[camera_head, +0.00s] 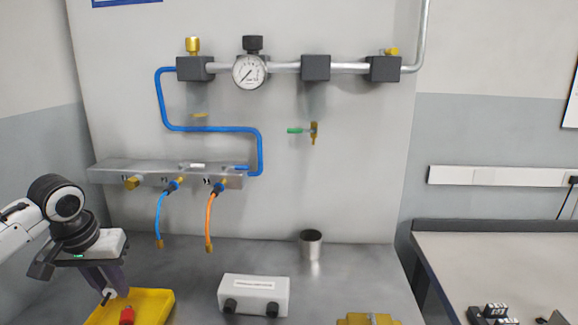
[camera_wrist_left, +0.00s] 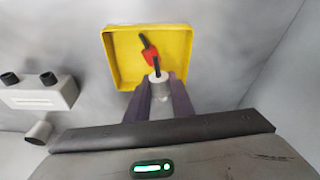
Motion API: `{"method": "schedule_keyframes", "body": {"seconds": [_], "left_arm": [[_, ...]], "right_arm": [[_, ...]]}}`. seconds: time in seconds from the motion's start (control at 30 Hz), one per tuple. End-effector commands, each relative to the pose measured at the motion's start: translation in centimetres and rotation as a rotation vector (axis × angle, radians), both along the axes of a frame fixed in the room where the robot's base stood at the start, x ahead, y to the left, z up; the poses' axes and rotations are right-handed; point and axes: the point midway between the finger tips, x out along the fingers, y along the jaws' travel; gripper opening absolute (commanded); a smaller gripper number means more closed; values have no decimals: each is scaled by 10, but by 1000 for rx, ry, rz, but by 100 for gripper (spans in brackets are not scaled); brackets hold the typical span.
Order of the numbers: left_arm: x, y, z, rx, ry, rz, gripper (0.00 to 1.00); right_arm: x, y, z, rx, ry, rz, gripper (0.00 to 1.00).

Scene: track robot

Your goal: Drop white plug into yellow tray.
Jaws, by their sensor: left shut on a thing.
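The yellow tray (camera_head: 153,308) sits on the grey bench at the lower left of the head view; it also shows in the left wrist view (camera_wrist_left: 118,62). A red plug (camera_head: 127,316) with a black pin lies in it, also in the left wrist view (camera_wrist_left: 149,56). My left gripper (camera_head: 108,291) is above the tray's left part, shut on the white plug (camera_wrist_left: 160,88). The white plug has a black pin that points toward the tray. In the head view the plug (camera_head: 110,293) shows only small between the fingers. My right gripper is not in view.
A white box with two black knobs (camera_head: 254,290) stands right of the tray. A metal cup (camera_head: 311,242) is farther back. A yellow object (camera_head: 368,320) is at the front edge. Blue and orange hoses (camera_head: 210,218) hang from the wall manifold. The bench between has free room.

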Motion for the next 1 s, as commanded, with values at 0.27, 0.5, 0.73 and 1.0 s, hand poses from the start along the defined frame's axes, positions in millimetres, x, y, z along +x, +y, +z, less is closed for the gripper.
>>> {"method": "schedule_keyframes", "body": {"seconds": [0.27,0.5,0.73,1.0], "left_arm": [[0,0,-1,0,0,0,23],[0,0,-1,0,0,0,43],[-1,0,2,0,-1,0,43],[-11,-2,44,-1,-5,-1,43]], "right_arm": [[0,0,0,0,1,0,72],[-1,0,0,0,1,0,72],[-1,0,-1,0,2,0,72],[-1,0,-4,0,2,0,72]]}}
